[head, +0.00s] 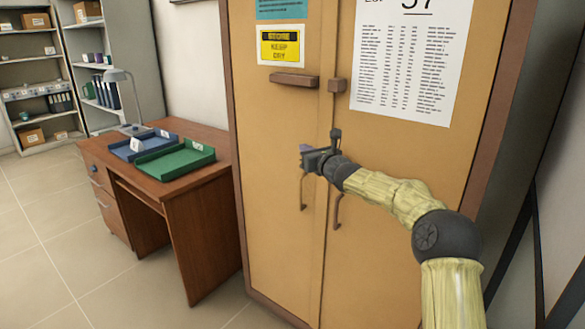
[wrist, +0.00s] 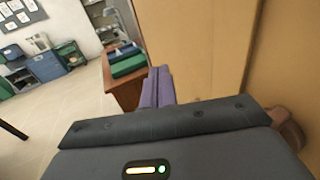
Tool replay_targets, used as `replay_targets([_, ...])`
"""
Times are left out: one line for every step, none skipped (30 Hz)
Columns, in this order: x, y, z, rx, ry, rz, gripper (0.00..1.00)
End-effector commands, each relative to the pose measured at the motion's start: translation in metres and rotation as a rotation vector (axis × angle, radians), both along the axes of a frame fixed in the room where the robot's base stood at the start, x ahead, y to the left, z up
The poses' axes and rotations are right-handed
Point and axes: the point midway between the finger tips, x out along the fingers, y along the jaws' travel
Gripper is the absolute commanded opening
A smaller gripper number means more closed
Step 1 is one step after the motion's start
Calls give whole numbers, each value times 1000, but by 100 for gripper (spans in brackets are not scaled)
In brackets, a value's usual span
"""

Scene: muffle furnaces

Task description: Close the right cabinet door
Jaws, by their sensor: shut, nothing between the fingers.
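The tall tan cabinet has a left door (head: 275,130) and a right door (head: 385,245), meeting at a vertical seam. The right door looks shut or nearly flush; I cannot tell whether a small gap remains. Its curved handle (head: 338,210) is beside the seam, with the left door's handle (head: 303,192) opposite. My gripper (head: 305,150) is shut and empty, in front of the doors near the seam and above the handles. In the wrist view its purple fingers (wrist: 158,88) are together, with the cabinet front (wrist: 205,50) to their right. Contact with the door is unclear.
A wooden desk (head: 200,225) with a green tray (head: 175,160), a blue tray (head: 140,146) and a lamp (head: 118,76) stands left of the cabinet. Shelves (head: 35,75) are at the back left. The tiled floor (head: 45,230) is clear at front left.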

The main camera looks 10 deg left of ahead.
Motion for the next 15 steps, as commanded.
replay_targets([-7,4,-4,-2,-4,2,0])
replay_targets([-10,6,-4,-1,-3,2,0])
replay_targets([-14,7,-4,-2,-4,0,0])
replay_targets([-18,8,-4,-2,-4,-1,0])
replay_targets([-21,11,-3,-1,-3,0,0])
replay_targets([-27,15,-3,-3,-2,1,0])
replay_targets([-30,17,-3,-3,-3,1,0])
replay_targets([-34,19,-3,-3,-3,1,0])
replay_targets([-38,20,-3,-3,-3,0,0])
replay_targets([-42,23,-2,-2,-4,1,0])
replay_targets([-46,26,-2,-2,-3,3,0])
replay_targets([-50,28,-2,-2,-3,2,0])
replay_targets([-52,30,-1,-2,-3,2,0])
replay_targets([-54,31,-2,-2,-1,1,0])
replay_targets([-56,32,-1,-2,-3,1,0])
